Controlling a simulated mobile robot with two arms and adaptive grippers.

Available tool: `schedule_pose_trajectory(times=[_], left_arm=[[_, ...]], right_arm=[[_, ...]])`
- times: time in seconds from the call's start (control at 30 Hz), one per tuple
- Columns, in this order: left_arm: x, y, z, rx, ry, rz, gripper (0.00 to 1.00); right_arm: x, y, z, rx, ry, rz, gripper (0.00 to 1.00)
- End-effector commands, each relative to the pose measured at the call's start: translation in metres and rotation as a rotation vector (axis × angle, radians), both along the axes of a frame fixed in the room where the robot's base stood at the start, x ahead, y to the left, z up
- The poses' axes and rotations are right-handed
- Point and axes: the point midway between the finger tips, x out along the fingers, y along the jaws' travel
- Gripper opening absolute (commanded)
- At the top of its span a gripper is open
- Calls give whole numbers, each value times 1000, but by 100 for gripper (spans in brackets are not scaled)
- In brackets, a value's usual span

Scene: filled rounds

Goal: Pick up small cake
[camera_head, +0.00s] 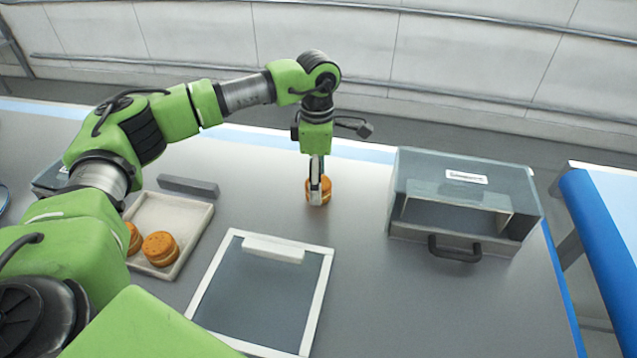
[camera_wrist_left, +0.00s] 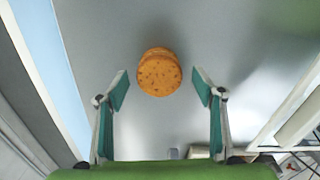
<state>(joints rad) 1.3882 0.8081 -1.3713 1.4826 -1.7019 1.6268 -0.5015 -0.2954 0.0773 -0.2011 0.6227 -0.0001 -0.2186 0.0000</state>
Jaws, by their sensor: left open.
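A small round orange-brown cake (camera_head: 326,190) stands on the grey table near its far edge, partly hidden behind my left gripper (camera_head: 316,190). In the left wrist view the cake (camera_wrist_left: 159,73) lies just beyond and between the fingertips of my left gripper (camera_wrist_left: 161,88). The gripper is open, with a gap between each finger pad and the cake. Two similar cakes (camera_head: 160,248) sit in a pale tray (camera_head: 185,252) on the left, one partly hidden by my arm. My right gripper is not in view.
A white-framed dark panel (camera_head: 258,300) lies in the middle front. A grey translucent box (camera_head: 465,200) with a dark handle stands to the right. A grey bar (camera_head: 188,186) lies behind the tray. The table between cake and box is clear.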

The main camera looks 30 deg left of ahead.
Motion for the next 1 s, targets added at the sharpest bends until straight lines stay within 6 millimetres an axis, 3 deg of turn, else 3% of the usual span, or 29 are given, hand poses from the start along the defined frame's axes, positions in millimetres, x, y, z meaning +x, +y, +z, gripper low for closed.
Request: schedule_pose_trajectory(times=[0.2,0.4,0.5,0.53,1.0], left_arm=[[0,0,-18,0,-1,0,62],[1,0,-19,-1,-1,0,62],[1,0,-19,-1,-1,0,37],[1,0,-19,-1,-1,0,32],[1,0,-14,-1,-3,0,33]], right_arm=[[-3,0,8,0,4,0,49],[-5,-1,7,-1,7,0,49],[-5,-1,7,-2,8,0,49],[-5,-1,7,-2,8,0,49],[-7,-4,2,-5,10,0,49]])
